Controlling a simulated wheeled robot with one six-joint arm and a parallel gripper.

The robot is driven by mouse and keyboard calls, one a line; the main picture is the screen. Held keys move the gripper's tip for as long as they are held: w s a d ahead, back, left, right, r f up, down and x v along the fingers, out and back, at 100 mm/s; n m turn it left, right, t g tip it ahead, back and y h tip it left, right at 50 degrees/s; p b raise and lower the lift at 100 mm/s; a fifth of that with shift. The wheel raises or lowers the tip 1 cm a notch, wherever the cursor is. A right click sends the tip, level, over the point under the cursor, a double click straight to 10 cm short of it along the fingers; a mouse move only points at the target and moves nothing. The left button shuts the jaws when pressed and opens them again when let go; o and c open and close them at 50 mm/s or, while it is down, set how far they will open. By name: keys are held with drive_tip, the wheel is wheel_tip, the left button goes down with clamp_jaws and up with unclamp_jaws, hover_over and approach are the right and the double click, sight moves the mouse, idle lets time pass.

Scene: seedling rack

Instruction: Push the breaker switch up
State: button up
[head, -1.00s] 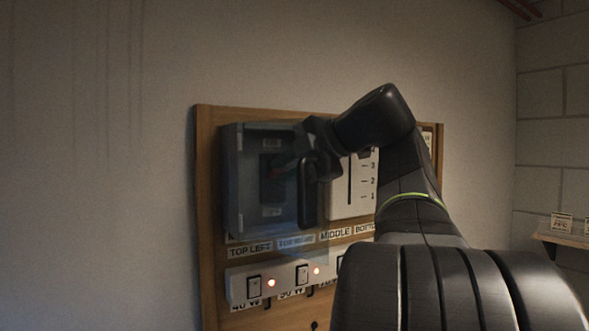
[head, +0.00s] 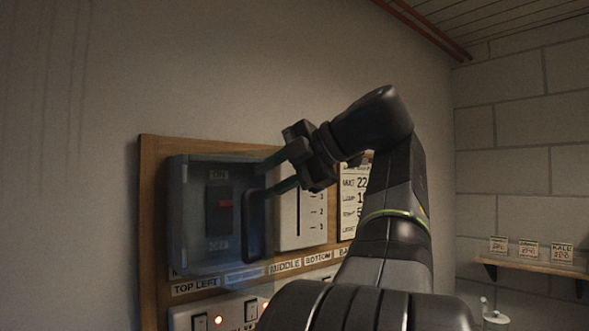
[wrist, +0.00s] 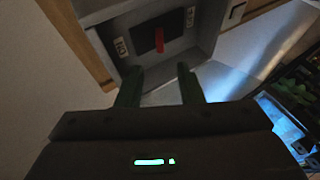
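The breaker switch (head: 225,204) is a red lever on a dark block inside a grey box (head: 176,215) on the wall board. An ON label is above it and another label below. The lever also shows in the wrist view (wrist: 159,42), beyond my fingertips. I cannot tell firmly which way it is set. A dark handle-like loop (head: 248,225) stands at the box's right side, and a bluish see-through panel seems to hang there. My gripper (head: 268,174) is open and empty, to the right of the switch, pointing toward the box. In the wrist view its two fingers (wrist: 160,82) are apart.
A white slider scale (head: 315,222) and a label sheet (head: 354,198) are right of the box. Rocker switches with red lights (head: 218,320) are below on the wooden board (head: 150,190). A small shelf (head: 530,266) is on the right wall. The wall left of the board is bare.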

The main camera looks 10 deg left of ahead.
drive_tip(key=shift+v, duration=2.1)
drive_tip(key=shift+a, duration=0.1)
drive_tip(key=x, duration=1.3)
drive_tip(key=shift+a+f+p, duration=0.2)
drive_tip(key=shift+a+p, duration=0.05)
drive_tip(key=shift+p, duration=0.05)
drive_tip(key=shift+w, duration=0.1)
